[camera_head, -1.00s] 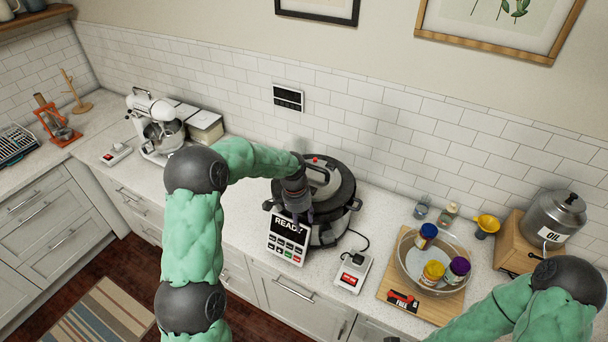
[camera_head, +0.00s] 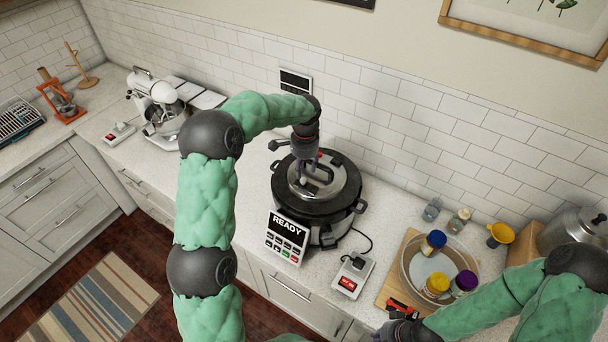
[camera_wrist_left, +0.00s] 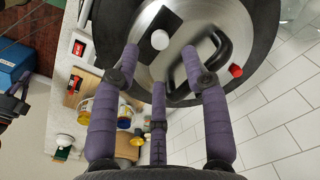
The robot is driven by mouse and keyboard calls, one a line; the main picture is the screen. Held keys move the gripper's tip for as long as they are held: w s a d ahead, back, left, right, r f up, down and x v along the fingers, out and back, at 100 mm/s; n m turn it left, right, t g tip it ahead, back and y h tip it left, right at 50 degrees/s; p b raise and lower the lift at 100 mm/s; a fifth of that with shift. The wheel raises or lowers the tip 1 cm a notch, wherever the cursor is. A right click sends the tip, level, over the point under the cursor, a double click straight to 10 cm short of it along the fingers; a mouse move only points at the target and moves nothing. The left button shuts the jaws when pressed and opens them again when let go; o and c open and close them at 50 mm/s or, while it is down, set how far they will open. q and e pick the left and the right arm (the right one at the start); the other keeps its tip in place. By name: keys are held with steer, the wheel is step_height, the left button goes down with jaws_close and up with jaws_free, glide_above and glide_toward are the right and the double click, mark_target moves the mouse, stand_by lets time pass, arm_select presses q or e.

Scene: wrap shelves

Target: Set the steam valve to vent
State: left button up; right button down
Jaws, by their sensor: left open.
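The pressure cooker (camera_head: 345,205) is a round pot with a black-rimmed steel lid, its front panel (camera_head: 287,238) reading READY. In the left wrist view the lid (camera_wrist_left: 165,15) carries a dark looped handle (camera_wrist_left: 222,45), a pale round knob (camera_wrist_left: 160,39) beside a black patch, and a red knob (camera_wrist_left: 235,70) near the rim. I cannot tell which of these is the steam valve. My left gripper (camera_head: 312,184) is open above the lid, its purple fingers (camera_wrist_left: 160,66) spread around the area just below the pale knob. My right gripper (camera_head: 398,334) is at the bottom edge, its jaws unclear.
A glass bowl (camera_head: 408,270) with several capped jars stands on a wooden board (camera_head: 385,290) to the right. A white switch box (camera_head: 352,278) with a cord is by the cooker. A stand mixer (camera_head: 150,95) stands left. The tiled wall (camera_head: 400,120) is close behind.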

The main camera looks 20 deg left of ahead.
mark_target(303, 179)
arm_select(q)
step_height(303, 179, down, 5)
steer(key=shift+a+f+p, duration=0.1)
steer(key=shift+p, duration=0.4)
steer(key=shift+w+f, duration=0.15)
steer(key=shift+f, duration=0.05)
jaws_close()
